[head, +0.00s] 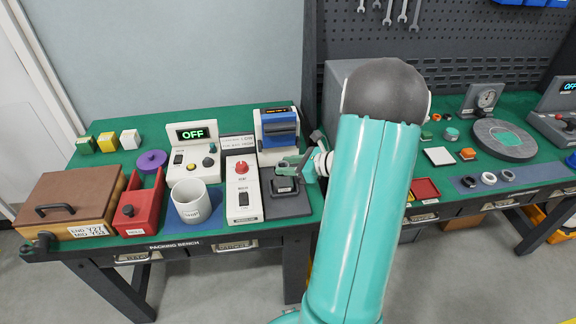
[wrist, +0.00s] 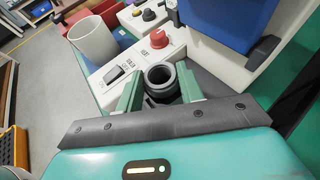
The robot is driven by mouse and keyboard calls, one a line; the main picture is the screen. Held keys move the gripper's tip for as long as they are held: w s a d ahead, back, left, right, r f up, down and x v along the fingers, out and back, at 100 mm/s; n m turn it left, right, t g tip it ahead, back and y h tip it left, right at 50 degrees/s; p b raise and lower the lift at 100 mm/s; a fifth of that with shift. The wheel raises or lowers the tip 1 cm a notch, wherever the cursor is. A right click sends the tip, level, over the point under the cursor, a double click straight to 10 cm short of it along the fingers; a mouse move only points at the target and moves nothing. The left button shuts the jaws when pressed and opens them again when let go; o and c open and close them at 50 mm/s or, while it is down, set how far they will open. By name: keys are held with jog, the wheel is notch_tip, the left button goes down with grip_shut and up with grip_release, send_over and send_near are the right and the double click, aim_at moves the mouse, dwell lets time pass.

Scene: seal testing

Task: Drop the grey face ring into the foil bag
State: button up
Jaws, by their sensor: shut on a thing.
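My gripper (head: 294,165) hangs low at the right end of the left bench, above a small dark labelled holder (head: 285,188). In the wrist view its green fingers (wrist: 158,84) are closed on the sides of a dark grey ring (wrist: 160,75), which I take to be the grey face ring. The ring's open hole faces the camera. Dark parts lie close below the ring, and I cannot tell whether it touches them. I cannot make out the foil bag clearly; the dark labelled holder may contain it, but its mouth is partly hidden by my gripper.
A white switch box with a red knob (head: 242,187) stands just left of my gripper, and a blue-fronted machine (head: 278,130) close behind. A white cup (head: 192,203), red bin (head: 140,208) and wooden box (head: 70,203) stand farther left. Several rings lie on the right bench's mat (head: 530,176).

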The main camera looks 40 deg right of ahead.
jog(key=o, duration=1.1)
jog(key=shift+c, duration=0.2)
jog(key=shift+r, duration=0.15)
jog(key=shift+r, duration=3.9)
